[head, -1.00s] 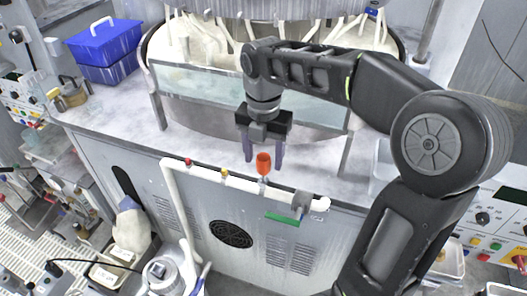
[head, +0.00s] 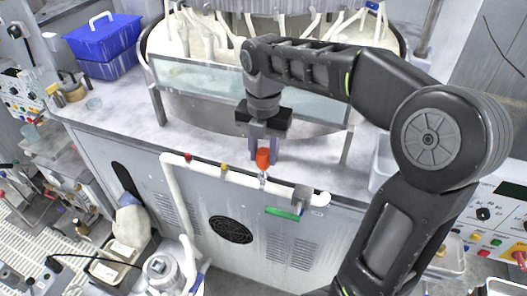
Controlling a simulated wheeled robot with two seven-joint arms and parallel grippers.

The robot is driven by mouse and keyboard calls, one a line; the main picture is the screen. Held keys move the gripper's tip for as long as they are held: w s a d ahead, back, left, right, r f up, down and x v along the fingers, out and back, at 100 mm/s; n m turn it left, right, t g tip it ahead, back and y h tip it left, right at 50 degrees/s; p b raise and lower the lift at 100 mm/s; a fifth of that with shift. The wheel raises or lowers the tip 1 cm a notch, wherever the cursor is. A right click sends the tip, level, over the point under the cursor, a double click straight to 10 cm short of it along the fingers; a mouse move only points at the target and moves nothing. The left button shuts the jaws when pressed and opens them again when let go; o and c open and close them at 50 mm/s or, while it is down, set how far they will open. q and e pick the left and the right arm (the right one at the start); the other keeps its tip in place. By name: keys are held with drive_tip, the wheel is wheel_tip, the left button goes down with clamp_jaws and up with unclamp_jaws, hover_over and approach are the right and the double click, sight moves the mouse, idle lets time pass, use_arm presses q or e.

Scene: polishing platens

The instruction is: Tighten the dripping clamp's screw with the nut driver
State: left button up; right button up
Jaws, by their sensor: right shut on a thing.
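The nut driver has an orange handle (head: 263,159) and stands upright at the white pipe (head: 209,172) along the bench's front edge. My right gripper (head: 264,152) points down from above and is shut on the handle's upper part. The driver's lower end meets the pipe line, and I cannot tell whether it sits in a holder or on a screw. No drip can be made out. My left gripper is not in view.
A glass-fronted round polishing machine (head: 195,82) stands behind the gripper. A grey bracket (head: 302,197) and a green strip (head: 284,213) are at the pipe's right end. A blue bin (head: 104,42) is at the back left. The bench top on the left is mostly clear.

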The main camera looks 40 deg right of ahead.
clamp_jaws()
drive_tip(key=shift+r+p, duration=0.15)
drive_tip(key=shift+p, duration=0.25)
drive_tip(key=shift+r+m+p, duration=0.1)
drive_tip(key=shift+m+p, duration=0.9)
drive_tip(key=shift+p, duration=0.05)
drive_tip(key=shift+f, duration=0.3)
drive_tip(key=shift+m, duration=0.4)
